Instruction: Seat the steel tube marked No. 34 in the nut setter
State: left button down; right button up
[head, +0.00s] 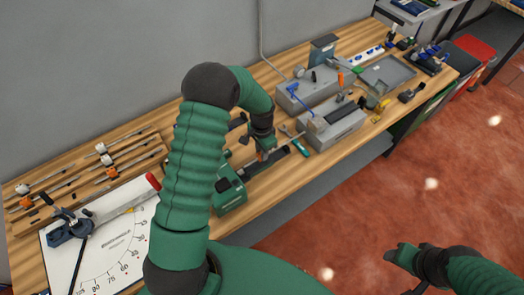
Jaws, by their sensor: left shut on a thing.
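My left gripper (262,146) points down over a green and dark bench device (231,194) with a long dark bed (268,165). This device may be the nut setter; I read no label on it. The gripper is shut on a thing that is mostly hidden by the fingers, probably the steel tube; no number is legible. I cannot tell whether the held thing touches the bed. My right gripper (398,258) hangs over the red floor at the lower right, away from the bench; its fingers are too small and dark to read.
A wooden rack (75,190) holds several thin rods with orange and white fittings. A white angle-marked board (112,249) lies in front. Two grey boxes (333,127) and a grey tray (388,75) stand further right. A green-handled tool (299,149) lies near the device.

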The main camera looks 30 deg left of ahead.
pick_arm(q)
jog(key=shift+f, duration=0.55)
jog(key=shift+f+b, duration=0.6)
jog(key=shift+b, duration=0.05)
dwell(0.5)
jog(key=shift+s+a, duration=0.1)
jog(key=shift+s, duration=0.15)
jog(key=shift+s+a+p, duration=0.35)
jog(key=shift+s, duration=0.5)
jog(key=shift+s+a+p, duration=0.3)
jog(key=shift+s, duration=0.5)
jog(key=c, duration=0.9)
grip_release()
jog(key=shift+r+p, duration=2.85)
jog(key=shift+r, duration=0.7)
